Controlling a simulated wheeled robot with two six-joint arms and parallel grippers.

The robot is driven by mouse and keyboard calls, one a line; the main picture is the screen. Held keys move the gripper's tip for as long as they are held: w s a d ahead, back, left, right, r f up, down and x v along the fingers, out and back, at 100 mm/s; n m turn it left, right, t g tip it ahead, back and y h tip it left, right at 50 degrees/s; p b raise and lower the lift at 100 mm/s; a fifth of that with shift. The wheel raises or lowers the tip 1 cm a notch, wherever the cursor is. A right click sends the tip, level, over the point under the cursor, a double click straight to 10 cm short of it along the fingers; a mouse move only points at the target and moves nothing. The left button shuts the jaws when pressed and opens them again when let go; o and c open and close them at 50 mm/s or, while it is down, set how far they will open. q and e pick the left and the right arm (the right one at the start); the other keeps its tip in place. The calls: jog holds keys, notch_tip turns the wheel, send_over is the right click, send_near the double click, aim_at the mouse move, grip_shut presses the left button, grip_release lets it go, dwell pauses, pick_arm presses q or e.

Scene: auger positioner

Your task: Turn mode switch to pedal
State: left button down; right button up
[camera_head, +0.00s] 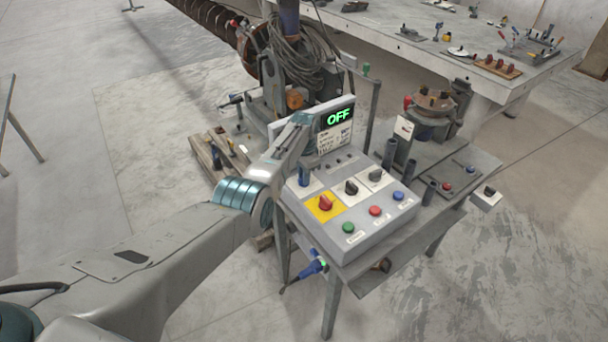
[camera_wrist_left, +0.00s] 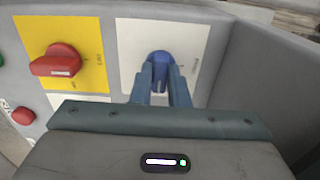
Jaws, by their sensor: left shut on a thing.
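A grey control box (camera_head: 357,228) stands on a metal stand, with several knobs and push buttons on its sloped top. A blue rotary knob (camera_wrist_left: 160,58) sits on a white plate beside the yellow plate, near the box's edge. My left gripper (camera_wrist_left: 160,80) is shut on this blue knob, one finger on each side. In the head view my left gripper (camera_head: 304,174) reaches down at the panel's left corner and hides most of the knob. The plate's label is too small to read. My right gripper is not in view.
A red knob on a yellow plate (camera_head: 325,205) is close beside the gripper. Two black knobs (camera_head: 351,187) and green, red and blue buttons (camera_head: 375,211) lie to the right. A display (camera_head: 338,117) behind reads OFF.

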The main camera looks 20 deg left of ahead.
pick_arm(q)
jog(key=shift+w+r, duration=0.1)
jog(key=shift+r, duration=0.05)
jog(key=c, duration=1.4)
grip_release()
notch_tip(320, 180, up, 11)
jog(key=b, duration=0.2)
